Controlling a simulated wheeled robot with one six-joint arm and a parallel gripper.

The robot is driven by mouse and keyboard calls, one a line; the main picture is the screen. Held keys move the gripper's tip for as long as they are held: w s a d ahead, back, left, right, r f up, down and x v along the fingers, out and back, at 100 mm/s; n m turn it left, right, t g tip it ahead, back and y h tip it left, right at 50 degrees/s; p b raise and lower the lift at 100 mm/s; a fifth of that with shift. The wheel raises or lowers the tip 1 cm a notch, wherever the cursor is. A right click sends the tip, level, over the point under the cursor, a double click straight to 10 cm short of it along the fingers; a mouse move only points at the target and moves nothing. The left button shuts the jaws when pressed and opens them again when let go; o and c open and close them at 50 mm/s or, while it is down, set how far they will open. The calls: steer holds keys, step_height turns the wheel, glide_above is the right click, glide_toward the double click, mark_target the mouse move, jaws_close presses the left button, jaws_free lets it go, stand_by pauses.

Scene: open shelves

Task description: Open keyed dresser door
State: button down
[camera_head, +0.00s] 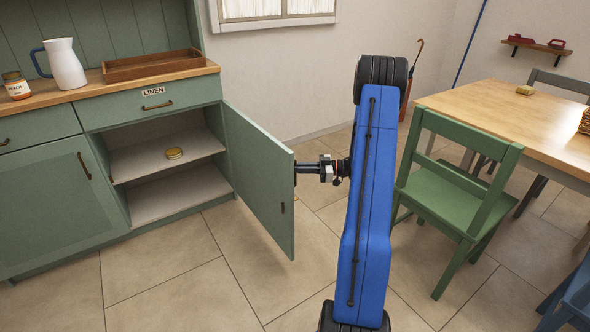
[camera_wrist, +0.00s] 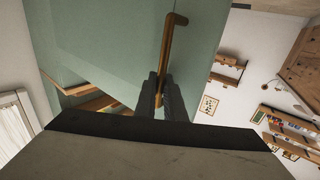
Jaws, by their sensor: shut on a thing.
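The green dresser door (camera_head: 258,178) stands swung wide open on its hinges at the right of the dresser (camera_head: 150,108). It also fills the upper middle of the wrist view (camera_wrist: 130,40). Its bronze bar handle (camera_wrist: 170,40) shows there, with the lower end between my fingers. My gripper (camera_wrist: 160,98) is shut on this handle. In the head view my gripper (camera_head: 298,170) is at the door's outer face, and the door hides its fingertips. The open compartment shows a shelf (camera_head: 150,160) with a small yellow round tin (camera_head: 174,153) on it. The drawer above has a LINEN label (camera_head: 153,91).
A green chair (camera_head: 450,190) stands right of my arm, beside a wooden table (camera_head: 500,115). A wooden tray (camera_head: 150,65), a white jug (camera_head: 64,64) and a jar (camera_head: 16,86) stand on the dresser top. The tiled floor (camera_head: 180,270) before the dresser is clear.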

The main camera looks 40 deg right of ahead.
steer(key=shift+w, duration=0.25)
steer(key=c, duration=1.8)
jaws_free()
steer(key=shift+w+a, duration=0.1)
steer(key=shift+c, duration=0.2)
steer(key=shift+f, duration=0.1)
steer(key=shift+s, duration=0.2)
steer(key=v, duration=1.7)
steer(key=shift+s, duration=0.15)
